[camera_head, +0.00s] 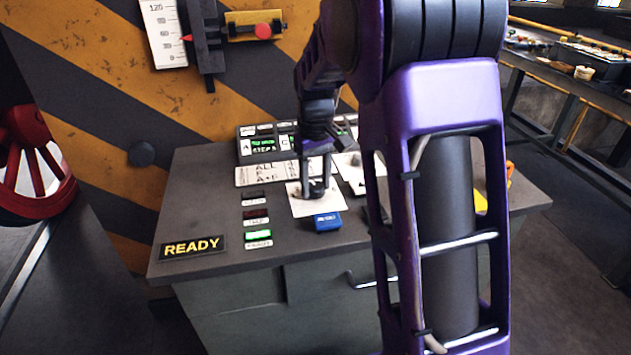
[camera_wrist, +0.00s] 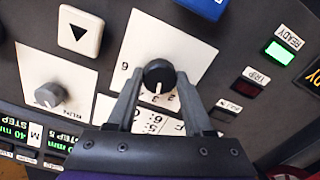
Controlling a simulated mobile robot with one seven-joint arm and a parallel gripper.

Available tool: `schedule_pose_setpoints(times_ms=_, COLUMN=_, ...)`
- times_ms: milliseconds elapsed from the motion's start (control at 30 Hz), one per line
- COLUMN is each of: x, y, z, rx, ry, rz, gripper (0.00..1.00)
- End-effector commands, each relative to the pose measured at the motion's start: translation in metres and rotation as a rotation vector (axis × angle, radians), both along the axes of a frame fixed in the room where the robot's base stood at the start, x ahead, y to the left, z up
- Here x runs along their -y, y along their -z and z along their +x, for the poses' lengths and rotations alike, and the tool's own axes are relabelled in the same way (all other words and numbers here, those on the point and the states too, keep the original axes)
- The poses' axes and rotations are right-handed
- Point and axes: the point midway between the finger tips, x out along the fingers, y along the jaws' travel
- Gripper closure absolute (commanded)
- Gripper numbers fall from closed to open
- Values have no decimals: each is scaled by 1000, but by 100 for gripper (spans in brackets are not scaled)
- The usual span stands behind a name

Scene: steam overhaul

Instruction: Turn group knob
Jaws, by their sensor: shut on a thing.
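The group knob (camera_wrist: 159,74) is a round black knob with a white pointer line, on a white plate (camera_wrist: 150,40) marked with digits. In the wrist view its pointer aims toward the bottom of the picture, near small digits that are hard to read. My gripper (camera_wrist: 160,82) is shut on the knob, one finger on each side of it. In the head view my gripper (camera_head: 316,188) reaches down onto the white plate (camera_head: 304,207) on the console top, and its fingers largely hide the knob.
A blue button (camera_head: 327,222) sits just in front of the plate. A READY sign (camera_head: 192,247) and a lit green lamp (camera_head: 258,236) are on the console (camera_head: 215,180).

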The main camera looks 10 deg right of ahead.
Motion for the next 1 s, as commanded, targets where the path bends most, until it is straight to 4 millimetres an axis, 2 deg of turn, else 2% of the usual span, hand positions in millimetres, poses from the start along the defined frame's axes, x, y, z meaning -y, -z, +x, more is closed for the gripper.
schedule_pose_setpoints(times_ms=367, x=0, y=-2, z=0, rx=0, ry=44, rz=0, gripper=100)
schedule_pose_setpoints(times_ms=1000, x=-1, y=-2, z=0, rx=0, ry=436, rz=0, gripper=100)
